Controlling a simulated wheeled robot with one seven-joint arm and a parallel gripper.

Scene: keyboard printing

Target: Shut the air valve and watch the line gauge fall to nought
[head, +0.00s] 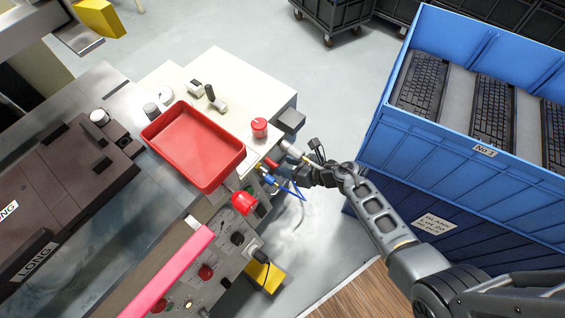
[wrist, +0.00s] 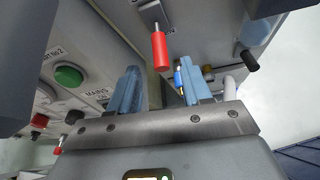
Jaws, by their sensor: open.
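A red-sleeved lever (wrist: 158,52), which looks like the air valve's handle, hangs from the machine's underside in the wrist view. A blue and brass fitting (wrist: 180,80) shows near the right finger.
The machine's control panel (head: 205,268) has several knobs and a red mushroom button (head: 243,202). A green button (wrist: 68,75) and a black-tipped lever (wrist: 248,60) flank my gripper. A red tray (head: 232,170) sits on top. A blue keyboard crate (head: 378,150) stands at right.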

